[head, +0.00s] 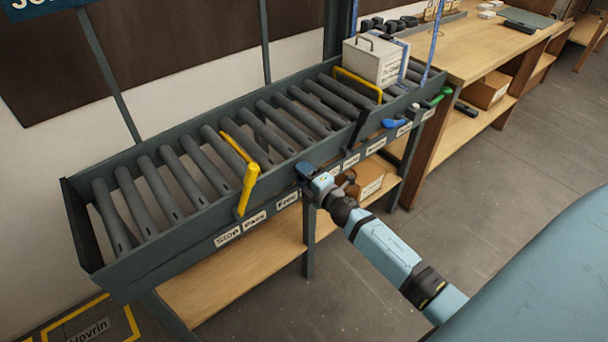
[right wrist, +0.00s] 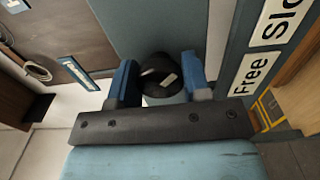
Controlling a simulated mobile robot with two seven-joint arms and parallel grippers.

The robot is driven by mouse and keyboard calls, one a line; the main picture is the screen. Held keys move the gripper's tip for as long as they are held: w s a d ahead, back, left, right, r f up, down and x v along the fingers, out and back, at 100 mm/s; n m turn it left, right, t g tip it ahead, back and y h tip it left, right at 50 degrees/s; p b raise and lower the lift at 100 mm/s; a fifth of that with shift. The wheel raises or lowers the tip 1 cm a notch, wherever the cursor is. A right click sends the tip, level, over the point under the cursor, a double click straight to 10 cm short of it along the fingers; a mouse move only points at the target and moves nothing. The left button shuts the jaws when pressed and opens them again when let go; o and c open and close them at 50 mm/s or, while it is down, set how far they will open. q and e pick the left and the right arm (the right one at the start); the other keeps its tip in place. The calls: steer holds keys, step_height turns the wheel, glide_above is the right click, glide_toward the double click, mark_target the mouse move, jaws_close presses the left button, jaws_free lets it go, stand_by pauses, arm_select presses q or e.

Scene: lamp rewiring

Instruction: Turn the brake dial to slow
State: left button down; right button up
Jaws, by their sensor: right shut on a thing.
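The brake dial (right wrist: 155,72) is a round black knob with a short white mark, seen in the right wrist view. My right gripper (right wrist: 161,78) has its blue fingers on either side of it, shut on it. A "Free" label (right wrist: 251,74) and a partly cut-off label starting "Slo" (right wrist: 285,20) are on the dark rail at the right. In the head view my right gripper (head: 308,174) is at the front rail of the roller conveyor (head: 165,250), and the dial is hidden there. My left gripper is not in view.
A yellow lever (head: 247,185) stands on the rail left of my right gripper. A grey-white box (head: 375,60) sits on the far rollers behind a yellow bar. Blue (head: 395,123) and green (head: 441,95) handles are farther right. A wooden shelf (head: 240,270) runs below.

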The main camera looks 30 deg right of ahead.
steer(key=o, duration=0.9)
steer(key=shift+s, duration=0.1)
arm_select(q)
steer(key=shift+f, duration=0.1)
arm_select(e)
steer(key=s, duration=0.9)
steer(key=s+d, duration=0.1)
steer(key=s, duration=0.3)
steer(key=shift+s, duration=0.35)
steer(key=s+a+f+m+g+y, duration=0.1)
steer(key=s+a+f+m+g, duration=0.2)
steer(key=s+a+m, duration=0.45)
steer(key=s+a+f+m+g+y, duration=0.1)
steer(key=s+a+f+m+g, duration=0.35)
steer(key=a+m, duration=0.55)
arm_select(q)
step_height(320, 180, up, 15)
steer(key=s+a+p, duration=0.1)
steer(key=p, duration=1.8)
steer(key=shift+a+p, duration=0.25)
steer(key=shift+p, duration=0.05)
arm_select(e)
steer(key=shift+n+t, duration=0.25)
steer(key=shift+n, duration=0.5)
steer(key=r, duration=0.5)
steer(key=s+r, duration=0.1)
steer(key=r, duration=1)
steer(key=shift+s+a, duration=0.2)
steer(key=shift+s, duration=0.2)
